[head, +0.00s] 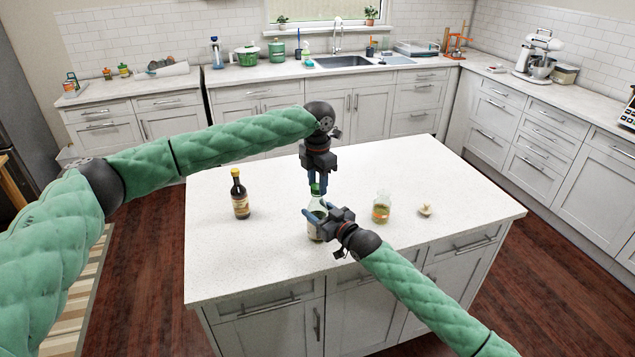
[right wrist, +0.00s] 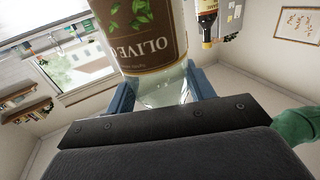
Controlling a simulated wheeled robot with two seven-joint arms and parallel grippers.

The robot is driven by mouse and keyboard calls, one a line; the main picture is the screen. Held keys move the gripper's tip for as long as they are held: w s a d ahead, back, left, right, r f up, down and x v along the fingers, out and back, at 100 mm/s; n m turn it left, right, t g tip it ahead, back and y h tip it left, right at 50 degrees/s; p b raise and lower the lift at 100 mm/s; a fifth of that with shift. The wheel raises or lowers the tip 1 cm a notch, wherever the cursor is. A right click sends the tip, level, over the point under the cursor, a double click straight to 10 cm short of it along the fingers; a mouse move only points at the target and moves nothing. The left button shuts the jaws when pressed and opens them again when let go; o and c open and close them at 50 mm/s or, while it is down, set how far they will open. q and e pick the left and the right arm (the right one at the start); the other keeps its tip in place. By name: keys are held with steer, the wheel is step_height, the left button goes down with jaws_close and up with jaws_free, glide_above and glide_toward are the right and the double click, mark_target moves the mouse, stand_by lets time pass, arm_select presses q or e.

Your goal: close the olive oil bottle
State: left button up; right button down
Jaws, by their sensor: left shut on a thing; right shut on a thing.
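The olive oil bottle (head: 317,203) stands upright near the middle of the island; its brown label (right wrist: 150,42) fills the top of the right wrist view. My right gripper (head: 316,216) is shut around the bottle's body from the front right, a blue finger on each side. My left gripper (head: 317,186) points straight down from above and is shut on the green cap (head: 315,189). The cap is at the bottle's top. I cannot tell whether it is seated on the neck or just above it.
A dark bottle with a yellow cap (head: 240,196) stands left on the island (head: 270,265). A glass jar (head: 381,207) and a garlic bulb (head: 425,209) are to the right. The island's front is clear. Counters with a sink (head: 343,62) run behind.

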arm_select(q)
steer(key=shift+w+a+r, duration=0.1)
steer(key=shift+a, duration=0.05)
steer(key=o, duration=0.9)
steer(key=shift+o, duration=0.2)
steer(key=shift+r, duration=2.2)
steer(key=shift+c, duration=0.4)
